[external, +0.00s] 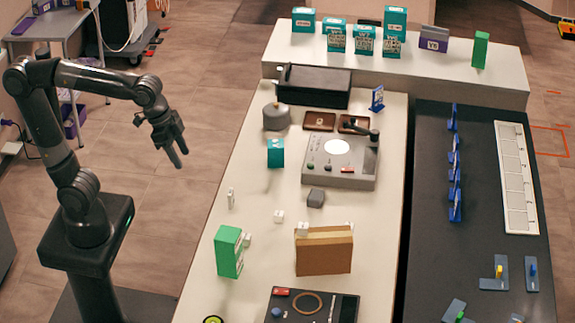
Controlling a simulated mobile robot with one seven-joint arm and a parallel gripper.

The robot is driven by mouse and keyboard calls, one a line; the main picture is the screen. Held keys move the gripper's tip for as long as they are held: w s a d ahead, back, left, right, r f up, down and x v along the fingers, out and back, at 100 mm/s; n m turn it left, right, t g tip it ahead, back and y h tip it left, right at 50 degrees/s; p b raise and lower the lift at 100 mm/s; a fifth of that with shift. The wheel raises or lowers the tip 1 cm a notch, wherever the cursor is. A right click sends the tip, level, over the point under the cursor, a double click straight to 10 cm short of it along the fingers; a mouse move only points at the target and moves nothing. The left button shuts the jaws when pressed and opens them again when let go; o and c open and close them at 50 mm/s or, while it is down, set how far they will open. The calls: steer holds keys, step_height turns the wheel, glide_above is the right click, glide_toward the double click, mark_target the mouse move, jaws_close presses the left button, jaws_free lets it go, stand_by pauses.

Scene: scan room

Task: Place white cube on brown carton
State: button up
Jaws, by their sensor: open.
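A brown carton (324,255) stands upright near the front of the white table. A small white cube (279,216) lies on the table behind the carton's left end, apart from it. Another small white block (248,240) is beside the green box. Small white pieces also show at the carton's top left corner (302,229) and top right corner (349,227); I cannot tell exactly how they rest. My gripper (178,157) is open and empty, pointing down and right, left of the table and well away from the cube and carton.
A green box (228,252) stands left of the carton. A dark grey block (315,197) and a grey device (340,160) are behind it; a black panel (311,306) is in front. A thin white upright piece (231,198) is near the left edge. Bare table lies between these.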

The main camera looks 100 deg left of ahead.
steer(key=s+f+t, duration=0.1)
steer(key=s+f, duration=0.5)
steer(key=s, duration=0.5)
steer(key=shift+s+f, duration=0.15)
steer(key=shift+f, duration=0.25)
